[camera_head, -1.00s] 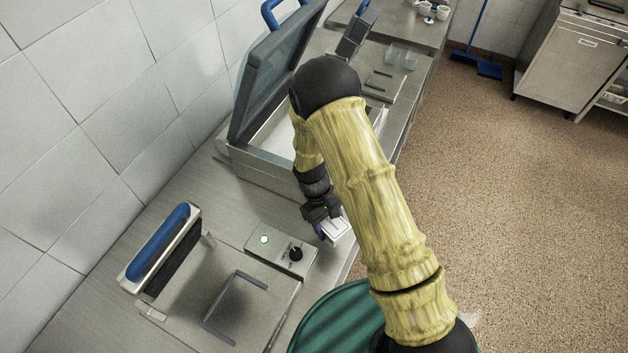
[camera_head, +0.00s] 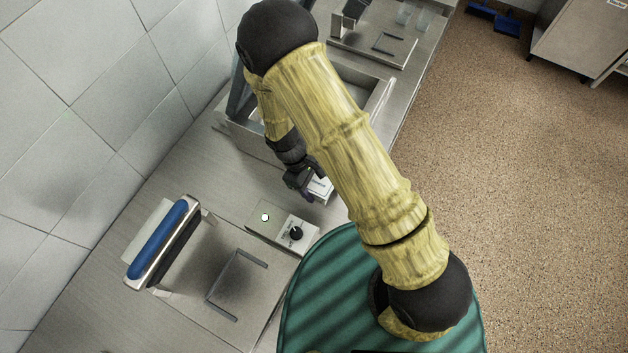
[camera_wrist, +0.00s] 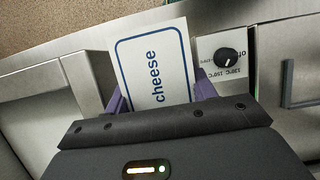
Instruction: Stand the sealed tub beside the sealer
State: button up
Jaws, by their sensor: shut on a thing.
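A white tub (camera_head: 320,188) is in my gripper (camera_head: 308,195), over the steel counter just behind the sealer's control panel. In the wrist view the tub (camera_wrist: 150,50) shows a flat white top with a blue border and the word "cheese". The purple fingers of my gripper (camera_wrist: 158,92) are shut on its two sides. Its underside is hidden, so I cannot tell whether it touches the counter. The nearer sealer (camera_head: 238,285) stands at the front left with its blue-handled lid raised. Its panel has a lit lamp and a black knob, which also shows in the wrist view (camera_wrist: 227,57).
Behind my gripper stands a steel chamber machine (camera_head: 372,103), partly hidden by my arm. A similar flat unit (camera_head: 395,48) and clear cups (camera_head: 422,20) are farther back. A tiled wall (camera_head: 60,150) bounds the left. Bare counter (camera_head: 215,160) lies between sealer and chamber.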

aim_at(318, 208)
jog(key=shift+w+f, duration=0.1)
jog(key=shift+f, duration=0.05)
jog(key=shift+f+b, duration=4.55)
jog(key=shift+f, duration=1.7)
jog(key=o, duration=1.3)
jog(key=shift+r, duration=0.1)
